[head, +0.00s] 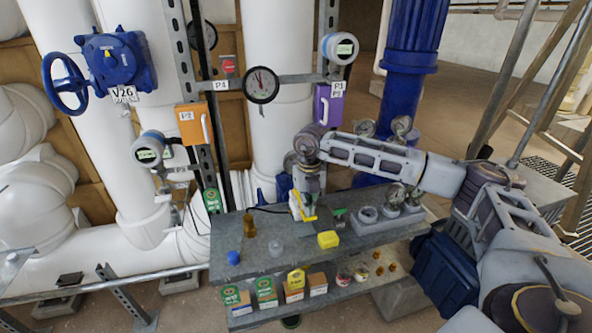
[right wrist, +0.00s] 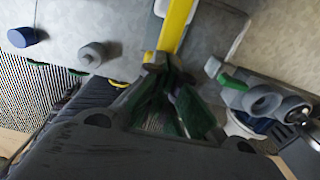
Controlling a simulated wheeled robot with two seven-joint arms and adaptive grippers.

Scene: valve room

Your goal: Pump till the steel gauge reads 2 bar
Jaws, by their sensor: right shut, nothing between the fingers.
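My right gripper (head: 308,218) points down over the metal bench (head: 228,262), at a yellow lever (head: 296,204). In the right wrist view its fingers (right wrist: 180,80) are closed with nothing between them, and the yellow lever (right wrist: 178,25) runs just beyond the fingertips. I cannot tell whether they touch it. The body of what the lever belongs to is mostly hidden by my gripper. Small round gauges stand behind the bench (head: 402,125) and on its right end (head: 397,193). I cannot tell which is the steel gauge, and their readings are too small. My left gripper is not in view.
A large dial gauge (head: 261,85) is mounted on the rack between P4 and P1. A blue crate (head: 440,270) stands at right.

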